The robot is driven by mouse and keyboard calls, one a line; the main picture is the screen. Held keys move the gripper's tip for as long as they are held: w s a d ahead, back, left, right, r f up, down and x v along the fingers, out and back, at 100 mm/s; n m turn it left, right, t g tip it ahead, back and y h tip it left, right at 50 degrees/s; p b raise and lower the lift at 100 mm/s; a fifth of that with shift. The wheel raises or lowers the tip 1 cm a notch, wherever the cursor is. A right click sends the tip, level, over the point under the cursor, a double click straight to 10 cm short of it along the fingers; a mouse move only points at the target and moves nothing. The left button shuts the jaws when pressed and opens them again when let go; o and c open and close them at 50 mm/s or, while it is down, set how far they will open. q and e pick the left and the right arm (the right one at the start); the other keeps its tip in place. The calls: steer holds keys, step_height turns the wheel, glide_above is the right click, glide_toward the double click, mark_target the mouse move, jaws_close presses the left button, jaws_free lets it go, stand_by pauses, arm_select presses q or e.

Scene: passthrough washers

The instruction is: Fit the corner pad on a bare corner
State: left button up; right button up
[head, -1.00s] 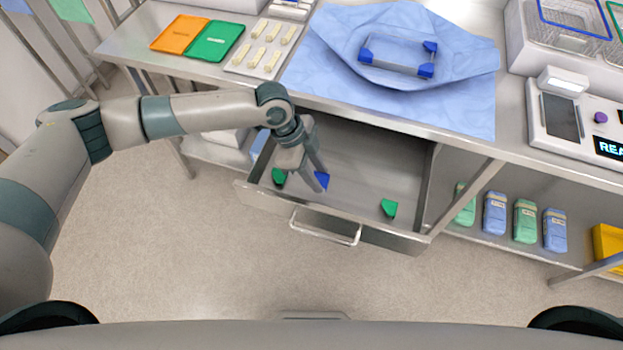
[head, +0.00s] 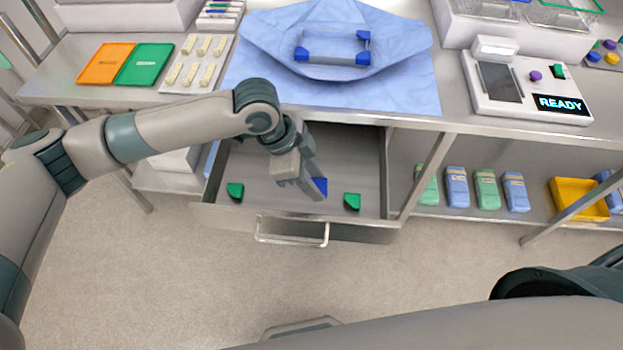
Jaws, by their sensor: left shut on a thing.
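My left gripper (head: 312,191) reaches down into the open drawer (head: 290,207) and is shut on a blue corner pad (head: 321,186). Its fingers hide part of the pad. I cannot tell how far the pad is above the drawer floor. Two green corner pads (head: 235,191) (head: 352,202) lie in the drawer, one on each side of the gripper. On the blue wrap (head: 270,80) on the table, a metal frame tray (head: 334,60) has blue pads at its front left (head: 301,54), front right (head: 362,58) and back right (head: 363,36) corners. Its back left corner looks bare. My right gripper is out of view.
The table edge overhangs the drawer's back. Orange (head: 105,64) and green (head: 145,64) trays and a board of pale pieces (head: 197,62) stand left of the wrap. A device reading READY (head: 525,90) stands right. Wrapped packs (head: 457,187) and a yellow bin (head: 578,198) sit on the lower shelf.

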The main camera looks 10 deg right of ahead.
arm_select(q)
steer(key=w+a+r+n+t+y, duration=0.1)
steer(key=w+a+r+n+t, duration=0.1)
steer(key=a+n, duration=0.5)
steer(key=w+a+r+n+t+y, duration=0.2)
steer(key=w+a+r+n, duration=0.2)
steer(key=a+r+n, duration=0.3)
steer(key=w+a+r+n+t+y, duration=0.1)
steer(key=w+a+r+n, duration=0.2)
steer(key=a, duration=1.2)
steer(key=r+n, duration=0.1)
steer(key=n, duration=0.2)
steer(key=shift+w+a+r+n+t, duration=0.2)
steer(key=shift+w+a+n+t, duration=0.1)
steer(key=shift+n+t, duration=0.1)
steer(key=shift+d, duration=0.1)
